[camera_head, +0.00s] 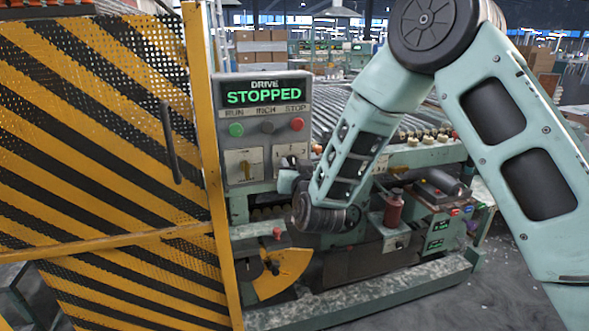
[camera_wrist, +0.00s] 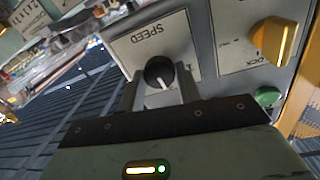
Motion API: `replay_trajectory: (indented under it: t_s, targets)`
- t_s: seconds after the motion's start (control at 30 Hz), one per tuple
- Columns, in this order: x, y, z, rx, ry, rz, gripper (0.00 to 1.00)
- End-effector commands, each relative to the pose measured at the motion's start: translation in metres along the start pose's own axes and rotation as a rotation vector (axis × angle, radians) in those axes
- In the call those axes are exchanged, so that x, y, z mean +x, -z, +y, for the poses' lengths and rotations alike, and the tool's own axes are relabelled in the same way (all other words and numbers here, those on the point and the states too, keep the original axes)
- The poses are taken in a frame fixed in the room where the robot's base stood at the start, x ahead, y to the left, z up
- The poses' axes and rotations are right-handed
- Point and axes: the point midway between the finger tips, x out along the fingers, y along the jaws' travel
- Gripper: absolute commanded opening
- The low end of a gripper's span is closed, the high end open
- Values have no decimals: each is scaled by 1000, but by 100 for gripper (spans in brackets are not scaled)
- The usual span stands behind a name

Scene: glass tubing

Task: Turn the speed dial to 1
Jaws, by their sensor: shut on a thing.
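The speed dial (camera_wrist: 159,73) is a round black knob with a white pointer line, on a pale plate marked SPEED, seen upside down in the wrist view. The plate's numbers are mostly hidden or too small to read. My gripper (camera_wrist: 160,82) has one finger on each side of the dial and is shut on it. In the head view my gripper (camera_head: 291,172) is at the lower right of the control panel (camera_head: 265,133), and my wrist hides most of the dial there. The panel's display (camera_head: 264,96) reads DRIVE STOPPED.
A yellow lock switch (camera_wrist: 273,40) and a green button (camera_wrist: 268,97) are close beside the dial. Above it sit the green run, dark inch and red stop (camera_head: 297,124) buttons. A striped yellow-black guard (camera_head: 100,150) stands left of the panel. Rollers lie behind.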

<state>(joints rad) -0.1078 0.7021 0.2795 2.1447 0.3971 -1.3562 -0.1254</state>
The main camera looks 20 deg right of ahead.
Motion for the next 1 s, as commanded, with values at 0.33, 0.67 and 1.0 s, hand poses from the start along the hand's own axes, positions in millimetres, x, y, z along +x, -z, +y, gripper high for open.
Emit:
replay_trajectory:
  t_s: [0.33,0.67,1.0]
  targets:
    - [0,-4,-1,-292,9,22,11]
    - [0,-4,0,-600,13,43,11]
    - [0,-3,0,-841,16,58,11]
